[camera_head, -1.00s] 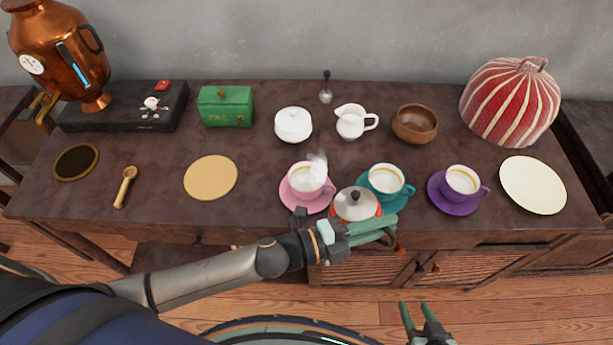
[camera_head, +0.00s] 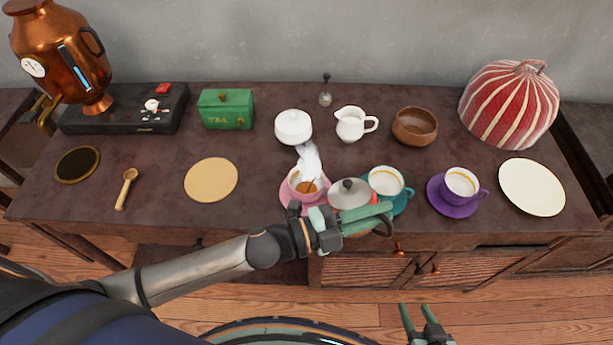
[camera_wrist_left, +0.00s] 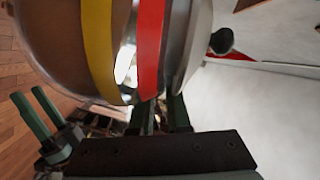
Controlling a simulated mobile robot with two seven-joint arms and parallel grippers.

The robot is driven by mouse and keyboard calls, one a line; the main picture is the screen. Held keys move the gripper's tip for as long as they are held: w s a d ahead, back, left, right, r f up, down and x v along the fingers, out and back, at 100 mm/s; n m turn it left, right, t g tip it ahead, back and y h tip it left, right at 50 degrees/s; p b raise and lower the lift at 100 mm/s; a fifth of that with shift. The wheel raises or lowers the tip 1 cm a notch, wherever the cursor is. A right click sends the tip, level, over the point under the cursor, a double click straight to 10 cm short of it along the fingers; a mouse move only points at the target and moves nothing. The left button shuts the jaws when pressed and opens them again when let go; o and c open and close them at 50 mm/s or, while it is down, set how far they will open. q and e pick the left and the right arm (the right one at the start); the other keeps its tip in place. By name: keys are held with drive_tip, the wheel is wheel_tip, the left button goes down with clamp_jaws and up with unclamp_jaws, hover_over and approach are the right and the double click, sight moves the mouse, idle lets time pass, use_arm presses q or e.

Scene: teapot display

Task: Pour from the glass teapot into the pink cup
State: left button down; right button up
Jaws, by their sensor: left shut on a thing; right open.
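My left gripper (camera_head: 388,216) is shut on the glass teapot (camera_wrist_left: 60,42), at the front edge of the dark table. The teapot's grey lid (camera_head: 349,193) with its dark knob shows in the head view, tilted toward the left. The wrist view shows its yellow and red bands close up. The pink cup (camera_head: 294,180) stands on its pink saucer (camera_head: 313,211), just left of the teapot. Brown liquid (camera_head: 308,187) shows in the cup, with white steam above. The spout is hard to make out. My right gripper (camera_head: 415,309) is open and empty, below the table front.
A teal cup (camera_head: 386,181) stands close to the teapot's right, with a purple cup (camera_head: 461,183) beyond. A white sugar bowl (camera_head: 293,127), a white jug (camera_head: 351,124) and a wooden bowl (camera_head: 414,127) stand behind. Bare table lies left of the pink saucer.

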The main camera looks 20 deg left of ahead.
sight(383, 234)
use_arm(q)
drive_tip(key=shift+w+a+r, duration=0.1)
drive_tip(key=shift+r, duration=0.4)
idle(0.8)
drive_tip(key=shift+w+a+r+n+t+h, duration=0.3)
drive_tip(key=shift+w+a+r+n, duration=0.05)
drive_tip(key=shift+a+r+n, duration=0.35)
idle(3.6)
drive_tip(key=shift+d, duration=0.1)
drive_tip(key=d+f+m, duration=0.1)
drive_tip(key=s+d+f+m, duration=0.1)
drive_tip(key=f, duration=0.1)
drive_tip(key=s+d+f+m+g+y, duration=0.1)
drive_tip(key=d+f, duration=0.1)
drive_tip(key=shift+f, duration=0.25)
drive_tip(key=shift+s+d+f+m+y, duration=0.1)
drive_tip(key=shift+f+m+y, duration=0.2)
drive_tip(key=shift+f+m, duration=0.1)
drive_tip(key=shift+s+d+f+m+p, duration=0.2)
drive_tip(key=shift+d+f+m+p, duration=0.1)
drive_tip(key=shift+p, duration=0.25)
drive_tip(key=shift+d+f, duration=0.1)
